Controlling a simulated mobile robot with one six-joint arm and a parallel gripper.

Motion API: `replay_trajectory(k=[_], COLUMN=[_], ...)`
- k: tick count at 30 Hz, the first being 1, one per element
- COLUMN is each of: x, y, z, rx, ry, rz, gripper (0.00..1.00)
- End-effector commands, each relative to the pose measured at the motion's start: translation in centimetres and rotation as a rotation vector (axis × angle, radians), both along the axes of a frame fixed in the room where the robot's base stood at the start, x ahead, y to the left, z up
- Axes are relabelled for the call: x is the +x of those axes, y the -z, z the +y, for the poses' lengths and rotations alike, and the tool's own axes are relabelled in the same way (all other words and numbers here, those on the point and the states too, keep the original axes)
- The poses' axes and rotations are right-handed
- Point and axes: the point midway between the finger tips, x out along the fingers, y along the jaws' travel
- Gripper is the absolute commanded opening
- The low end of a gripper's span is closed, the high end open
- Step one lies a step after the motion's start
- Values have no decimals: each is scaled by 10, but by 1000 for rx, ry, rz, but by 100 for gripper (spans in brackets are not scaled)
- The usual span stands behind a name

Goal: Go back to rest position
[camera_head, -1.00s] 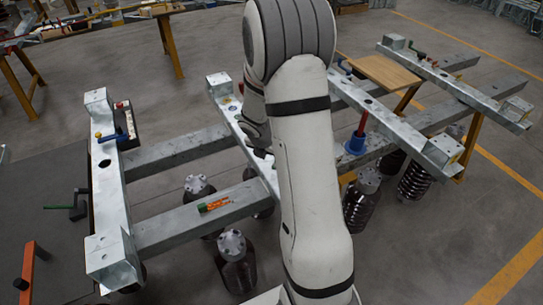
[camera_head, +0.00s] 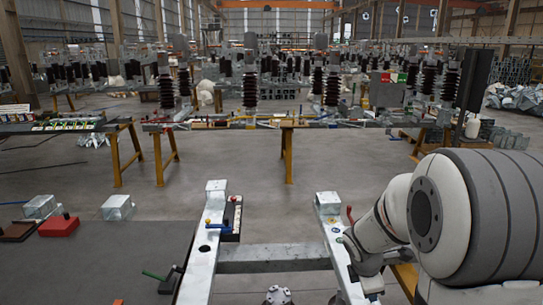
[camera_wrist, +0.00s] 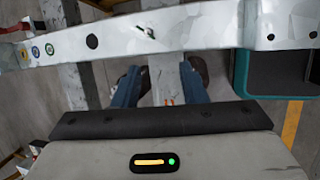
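My gripper (camera_wrist: 159,86) shows in the wrist view as two blue fingers set well apart with nothing held between them. A grey beam shows beyond the gap, with a small orange item (camera_wrist: 168,101) on it. A galvanized steel rail (camera_wrist: 200,33) with holes crosses the wrist view just past the fingertips; I cannot tell whether they touch it. In the head view my arm fills the lower right and reaches down beside the right rail (camera_head: 333,232); the fingers cannot be made out there.
The left rail (camera_head: 200,262) carries a blue-handled clamp (camera_head: 216,227). A dark table (camera_head: 90,262) at left holds a red block (camera_head: 58,225) and metal boxes. A teal-edged bin (camera_wrist: 280,70) is right in the wrist view. Open floor lies beyond the frame.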

Motion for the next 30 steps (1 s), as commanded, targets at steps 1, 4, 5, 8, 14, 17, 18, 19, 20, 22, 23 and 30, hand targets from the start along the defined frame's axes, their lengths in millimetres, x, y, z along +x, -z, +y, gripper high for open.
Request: replay_trajectory(k=[1,4,5,8,14,17,18,19,20,22,23,30], x=[-13,-42,-51,-82,-142,-163,-170,-174,-177,-183,-185,-186], y=[-18,-43,-50,-70,-96,-102,-103,-104,-105,-106,-106,-106], z=[8,23,28,45,80,93,97,100,102,105,106,107], rx=[38,129,159,262,465,540,562,577,587,605,609,614], ry=[112,364,438,683,1129,1290,1340,1370,1397,1440,1450,1464], rz=[-44,-116,-137,-194,-254,-256,-254,-254,-252,-247,-246,-245], gripper=[38,38,38,38,38,38,38,38,38,38,38,38])
